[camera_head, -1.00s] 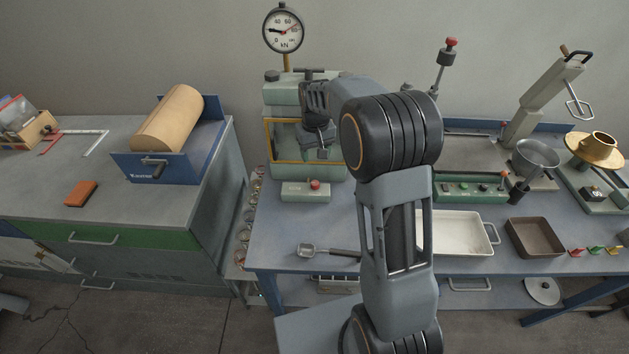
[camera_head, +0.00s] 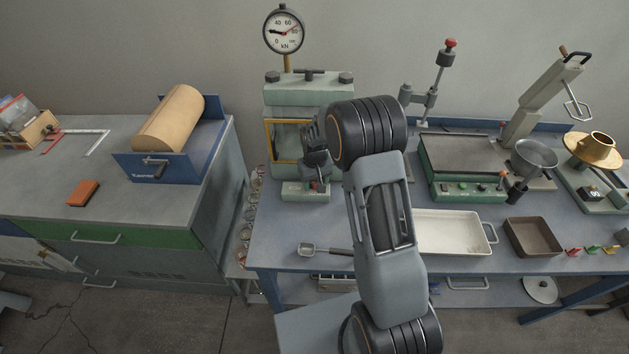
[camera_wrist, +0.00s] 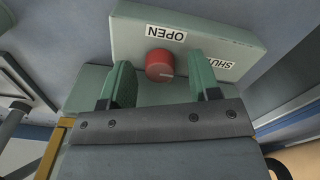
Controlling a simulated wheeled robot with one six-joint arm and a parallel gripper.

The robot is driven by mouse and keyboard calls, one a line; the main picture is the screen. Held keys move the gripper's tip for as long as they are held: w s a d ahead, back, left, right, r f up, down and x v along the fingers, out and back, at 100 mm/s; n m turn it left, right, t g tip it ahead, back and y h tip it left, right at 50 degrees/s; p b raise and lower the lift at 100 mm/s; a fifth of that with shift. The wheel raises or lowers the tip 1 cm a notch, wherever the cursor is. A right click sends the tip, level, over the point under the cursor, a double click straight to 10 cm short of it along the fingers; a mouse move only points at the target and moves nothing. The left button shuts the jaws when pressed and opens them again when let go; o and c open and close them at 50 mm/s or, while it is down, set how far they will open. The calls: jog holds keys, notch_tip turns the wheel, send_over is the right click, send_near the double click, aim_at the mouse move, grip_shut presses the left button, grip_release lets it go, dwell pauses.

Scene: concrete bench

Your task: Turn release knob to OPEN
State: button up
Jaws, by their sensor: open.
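The release knob (camera_wrist: 160,64) is red and round, with a pale pointer line, on a pale green control box (camera_wrist: 215,30). The box carries an OPEN label (camera_wrist: 166,33) and a partly covered SHUT label (camera_wrist: 222,63), both upside down in the wrist view. The pointer line lies nearer the SHUT side than the OPEN label. My gripper (camera_wrist: 160,60) is open, its two green-padded fingers on either side of the knob with gaps. In the head view my gripper (camera_head: 317,168) is over the box (camera_head: 296,193), and the knob is mostly hidden.
The press (camera_head: 308,95) with a yellow-framed window and a kN dial gauge (camera_head: 284,31) stands behind the box. A scoop (camera_head: 308,248) lies in front on the bench. A white tray (camera_head: 452,230) and a brown tray (camera_head: 533,238) are to the right.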

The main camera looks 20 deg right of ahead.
jog(key=c, duration=0.9)
